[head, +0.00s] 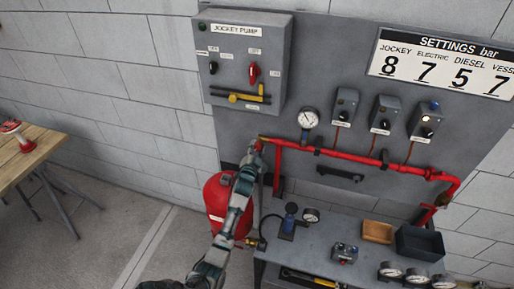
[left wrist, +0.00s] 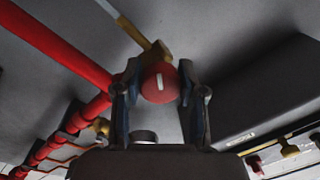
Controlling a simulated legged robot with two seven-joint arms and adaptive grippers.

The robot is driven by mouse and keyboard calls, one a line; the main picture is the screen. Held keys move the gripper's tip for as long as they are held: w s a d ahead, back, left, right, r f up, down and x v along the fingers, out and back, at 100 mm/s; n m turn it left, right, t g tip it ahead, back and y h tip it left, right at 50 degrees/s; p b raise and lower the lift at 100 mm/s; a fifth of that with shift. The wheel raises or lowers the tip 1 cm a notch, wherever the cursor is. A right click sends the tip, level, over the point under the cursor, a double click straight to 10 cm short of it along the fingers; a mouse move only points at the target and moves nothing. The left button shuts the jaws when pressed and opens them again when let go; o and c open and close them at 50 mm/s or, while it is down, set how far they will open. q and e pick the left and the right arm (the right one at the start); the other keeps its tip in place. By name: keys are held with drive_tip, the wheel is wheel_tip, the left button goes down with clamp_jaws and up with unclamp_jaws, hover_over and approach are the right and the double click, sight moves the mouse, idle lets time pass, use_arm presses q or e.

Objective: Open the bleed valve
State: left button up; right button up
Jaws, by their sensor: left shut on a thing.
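The bleed valve shows in the left wrist view as a round red knob (left wrist: 159,88) with a white mark, on a brass body (left wrist: 154,53). The white mark stands nearly upright in the picture. My left gripper (left wrist: 160,78) has one finger on each side of the knob and is shut on it. In the head view, my left gripper (head: 256,150) is at the left end of the red pipe (head: 345,157), below the jockey pump box. There the gripper hides most of the knob. My right gripper is in neither view.
The grey jockey pump box (head: 246,60) is on the panel just above. A red tank (head: 215,196) stands behind my left arm. A pressure gauge (head: 308,118) sits right of the gripper. A grey bench (head: 325,226) holds trays and gauges. A wooden table (head: 30,160) is far left.

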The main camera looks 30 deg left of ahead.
use_arm(q)
drive_tip(key=shift+f, duration=0.1)
idle(0.3)
drive_tip(key=o, duration=0.9)
drive_tip(key=shift+c, duration=0.2)
drive_tip(key=o, duration=0.3)
drive_tip(key=shift+w, duration=0.1)
drive_tip(key=shift+w+f, duration=0.1)
drive_tip(key=shift+w, duration=0.05)
drive_tip(key=shift+s, duration=0.25)
drive_tip(key=v, duration=1.1)
drive_tip(key=shift+s, duration=0.2)
